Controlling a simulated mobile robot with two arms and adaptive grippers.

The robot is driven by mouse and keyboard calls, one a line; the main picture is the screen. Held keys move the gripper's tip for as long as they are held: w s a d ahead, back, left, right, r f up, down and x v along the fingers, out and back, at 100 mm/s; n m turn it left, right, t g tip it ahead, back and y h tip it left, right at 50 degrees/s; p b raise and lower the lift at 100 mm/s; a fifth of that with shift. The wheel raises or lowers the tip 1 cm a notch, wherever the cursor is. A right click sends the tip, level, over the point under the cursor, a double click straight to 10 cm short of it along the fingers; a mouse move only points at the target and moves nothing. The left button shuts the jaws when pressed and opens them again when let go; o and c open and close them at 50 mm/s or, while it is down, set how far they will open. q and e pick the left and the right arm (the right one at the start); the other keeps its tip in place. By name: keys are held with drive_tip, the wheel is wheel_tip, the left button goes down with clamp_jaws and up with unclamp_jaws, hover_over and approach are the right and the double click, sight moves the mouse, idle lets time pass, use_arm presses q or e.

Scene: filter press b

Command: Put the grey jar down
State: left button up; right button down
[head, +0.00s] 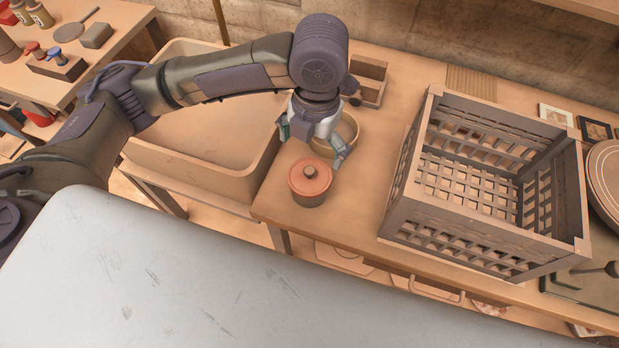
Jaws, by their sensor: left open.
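A small round jar (310,184) with a reddish-brown lid and a knob stands upright on the wooden table (350,215), near its front left corner. The jar appears apart from the fingers. My right gripper is not in view.
A large slatted crate (407,190) stands to the right of the jar. A wide basin (200,165) is at left. Some table between jar and crate is clear.

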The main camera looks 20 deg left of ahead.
sight(311, 168)
use_arm(q)
wheel_tip(311, 168, down, 6)
drive_tip(key=shift+f, duration=0.15)
drive_tip(key=f, duration=0.1)
drive_tip(key=f+p, duration=0.1)
drive_tip(key=f, duration=0.3)
drive_tip(key=shift+s+a+f+p, duration=0.2)
drive_tip(key=shift+s+p, duration=0.1)
drive_tip(key=shift+s, duration=0.05)
drive_tip(key=shift+f, duration=0.3)
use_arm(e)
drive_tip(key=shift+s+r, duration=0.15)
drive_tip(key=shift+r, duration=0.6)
use_arm(q)
drive_tip(key=shift+c, duration=0.3)
drive_tip(key=c, duration=0.8)
drive_tip(key=shift+c, duration=0.5)
wheel_tip(311, 168, up, 10)
drive_tip(key=shift+f+b, duration=0.2)
drive_tip(key=shift+b, duration=0.3)
drive_tip(key=shift+r, duration=0.25)
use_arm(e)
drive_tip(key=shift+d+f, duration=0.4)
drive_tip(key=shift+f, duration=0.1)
